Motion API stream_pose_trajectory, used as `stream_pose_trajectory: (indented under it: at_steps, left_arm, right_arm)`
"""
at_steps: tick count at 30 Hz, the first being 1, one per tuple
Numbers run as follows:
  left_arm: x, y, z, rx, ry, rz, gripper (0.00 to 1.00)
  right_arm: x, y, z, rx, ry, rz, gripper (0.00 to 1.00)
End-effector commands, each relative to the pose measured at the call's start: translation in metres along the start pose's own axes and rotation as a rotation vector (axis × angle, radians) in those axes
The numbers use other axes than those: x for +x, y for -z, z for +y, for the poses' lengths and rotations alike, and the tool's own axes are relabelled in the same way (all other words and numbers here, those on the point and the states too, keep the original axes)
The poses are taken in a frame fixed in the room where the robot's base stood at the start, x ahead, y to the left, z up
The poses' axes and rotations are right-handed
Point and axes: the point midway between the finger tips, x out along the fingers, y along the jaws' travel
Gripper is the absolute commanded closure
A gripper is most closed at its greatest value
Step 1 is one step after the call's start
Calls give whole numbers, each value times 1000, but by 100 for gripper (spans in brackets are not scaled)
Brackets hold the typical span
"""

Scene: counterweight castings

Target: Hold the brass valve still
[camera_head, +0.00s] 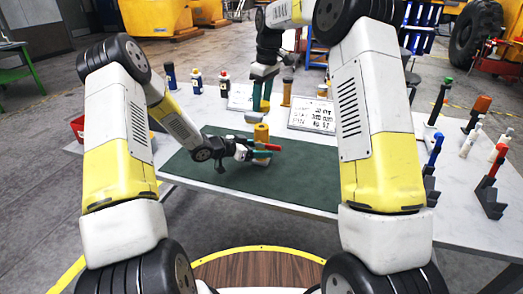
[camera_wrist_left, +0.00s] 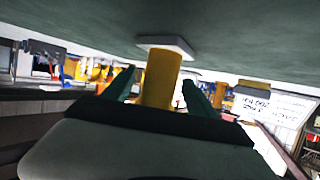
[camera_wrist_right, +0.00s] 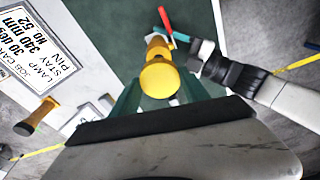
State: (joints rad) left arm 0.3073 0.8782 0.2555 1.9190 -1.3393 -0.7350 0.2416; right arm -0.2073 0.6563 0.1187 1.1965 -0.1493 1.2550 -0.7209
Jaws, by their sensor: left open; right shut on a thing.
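The brass valve (camera_head: 261,132) stands on a pale base on the green mat, with a red lever (camera_head: 273,147) sticking out beside it. My left gripper (camera_head: 262,155) comes in low from the left, its teal fingers open on either side of the valve's body. In the left wrist view the yellow post (camera_wrist_left: 160,78) stands between the open fingers, its pale base (camera_wrist_left: 166,44) on the mat.
The green mat (camera_head: 305,185) lies on the pale table, mostly clear at the right. A printed sign (camera_head: 312,114) and several bottles stand behind. Coloured handled tools (camera_head: 489,185) stand along the right side.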

Motion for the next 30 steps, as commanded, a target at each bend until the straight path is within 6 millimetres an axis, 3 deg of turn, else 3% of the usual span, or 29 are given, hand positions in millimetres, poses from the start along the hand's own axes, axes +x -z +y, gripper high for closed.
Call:
stream_pose_trajectory:
  at_steps: [5,14,24,30]
  left_arm:
    - [10,0,0,-1,0,0,34]
    - [11,0,0,-1,0,0,36]
    - [11,0,0,-1,0,0,100]
    - [11,0,0,-1,0,0,100]
  right_arm:
    - [0,0,0,0,0,0,84]
    - [0,0,0,0,0,0,84]
    - [0,0,0,0,0,0,84]
    - [0,0,0,0,0,0,84]
